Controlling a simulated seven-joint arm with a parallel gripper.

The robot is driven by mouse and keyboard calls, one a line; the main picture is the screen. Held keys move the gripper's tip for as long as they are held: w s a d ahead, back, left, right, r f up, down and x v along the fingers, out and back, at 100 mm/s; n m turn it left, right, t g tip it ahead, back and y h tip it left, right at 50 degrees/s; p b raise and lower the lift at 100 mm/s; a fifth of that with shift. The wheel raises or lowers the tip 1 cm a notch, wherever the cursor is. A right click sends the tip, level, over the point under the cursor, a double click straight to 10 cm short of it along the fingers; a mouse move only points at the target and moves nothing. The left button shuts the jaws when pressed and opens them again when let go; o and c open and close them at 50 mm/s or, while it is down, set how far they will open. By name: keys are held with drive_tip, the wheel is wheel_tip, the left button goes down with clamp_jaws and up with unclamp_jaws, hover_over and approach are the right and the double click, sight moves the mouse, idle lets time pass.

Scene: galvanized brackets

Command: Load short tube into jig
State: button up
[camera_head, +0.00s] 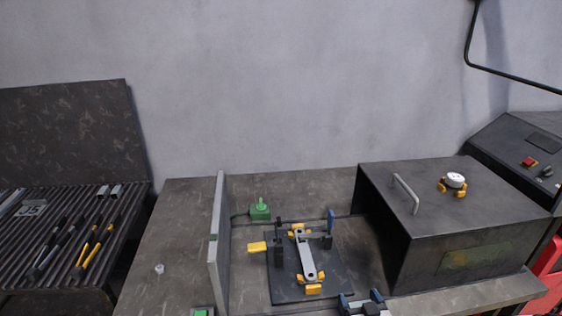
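The jig (283,289) is a dark plate on the table with yellow blocks, black posts, a yellow handle and a blue lever. A grey metal link-shaped piece (307,262) lies lengthwise in it between yellow blocks. A small pale cylinder (160,269), perhaps the short tube, stands on the left of the table. Two short light pieces (109,190) lie on the ribbed rack at far left; I cannot tell if they are tubes. What looks like my gripper (361,297) is at the bottom edge, partly cut off, in front of the jig's right corner. Its two blue-and-dark fingers are apart, with nothing visible between them.
An upright grey panel (218,245) stands between the pale cylinder and the jig. A dark box (455,231) with a handle and a white-topped knob stands at right. A green device (260,211) is behind the jig. The table's left part is mostly clear. The rack (60,235) holds tools.

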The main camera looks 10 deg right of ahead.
drive_tip(key=shift+o, duration=0.6)
drive_tip(key=s+r, duration=0.1)
drive_tip(key=s, duration=0.6)
drive_tip(key=shift+s+d, duration=0.15)
drive_tip(key=shift+s, duration=0.2)
drive_tip(key=shift+o, duration=0.4)
idle(0.4)
drive_tip(key=shift+r, duration=0.1)
